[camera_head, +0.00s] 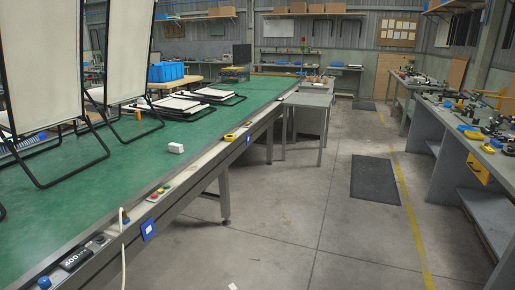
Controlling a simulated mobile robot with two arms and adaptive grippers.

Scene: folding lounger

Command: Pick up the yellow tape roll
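A small yellow object with a dark part (230,138), which looks like the yellow tape roll, lies on the front edge rail of the long green-topped table (210,125). It is too small to make out its exact shape. Nothing touches it. Neither of my grippers is in view.
A white block (176,148) and a button box (159,194) are near the table's front edge. Folding lounger frames (40,75) stand on the left. A small grey table (308,99) adjoins the far end.

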